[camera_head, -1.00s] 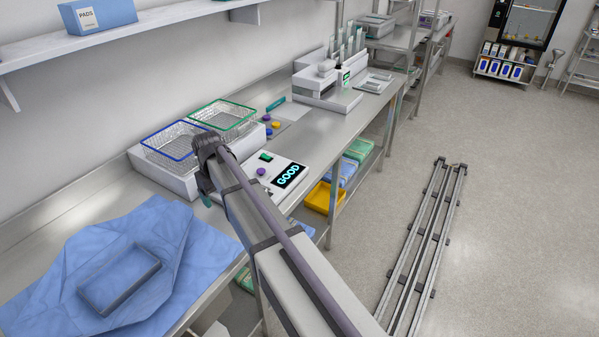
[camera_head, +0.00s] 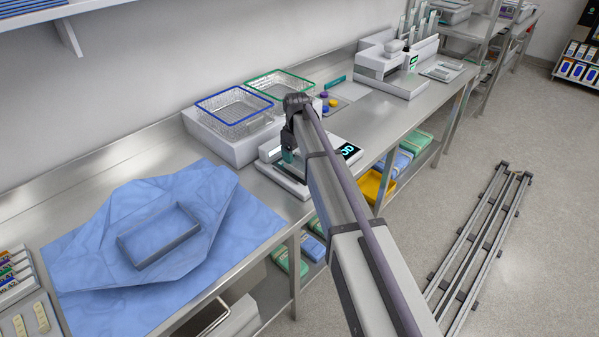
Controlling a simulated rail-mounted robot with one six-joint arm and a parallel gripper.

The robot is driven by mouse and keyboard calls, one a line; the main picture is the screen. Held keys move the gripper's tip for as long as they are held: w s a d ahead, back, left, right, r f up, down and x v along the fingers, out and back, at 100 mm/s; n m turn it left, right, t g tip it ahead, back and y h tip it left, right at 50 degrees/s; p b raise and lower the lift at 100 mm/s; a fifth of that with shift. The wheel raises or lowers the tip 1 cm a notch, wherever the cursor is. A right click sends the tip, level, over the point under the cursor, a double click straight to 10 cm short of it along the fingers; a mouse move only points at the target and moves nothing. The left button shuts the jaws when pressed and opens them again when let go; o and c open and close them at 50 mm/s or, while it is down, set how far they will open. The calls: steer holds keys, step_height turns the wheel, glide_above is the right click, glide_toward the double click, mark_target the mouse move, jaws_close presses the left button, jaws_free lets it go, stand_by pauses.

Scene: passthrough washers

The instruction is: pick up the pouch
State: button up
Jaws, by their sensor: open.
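I cannot tell any item apart as the pouch in this view. My gripper (camera_head: 289,155) hangs pointing down at the end of my arm, over the left part of the white device (camera_head: 290,187) with a lit display. It is small and partly hidden by the arm, with a teal part at its lower end. It is open, and I see nothing held in it. Green packs (camera_head: 291,262) and blue packs (camera_head: 397,163) lie on the shelf below the counter.
A blue wrap with a grey rectangular frame (camera_head: 160,236) covers the left counter (camera_head: 62,208). A blue-rimmed basket (camera_head: 233,108) and a green-rimmed basket (camera_head: 281,84) stand behind my gripper. A yellow tray (camera_head: 377,187) sits below. Floor rails (camera_head: 480,240) lie at right.

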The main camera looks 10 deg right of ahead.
mark_target(297, 161)
step_height(297, 161, down, 5)
steer(key=b, duration=0.4)
steer(key=shift+r, duration=0.25)
steer(key=shift+p, duration=0.3)
steer(key=c, duration=0.7)
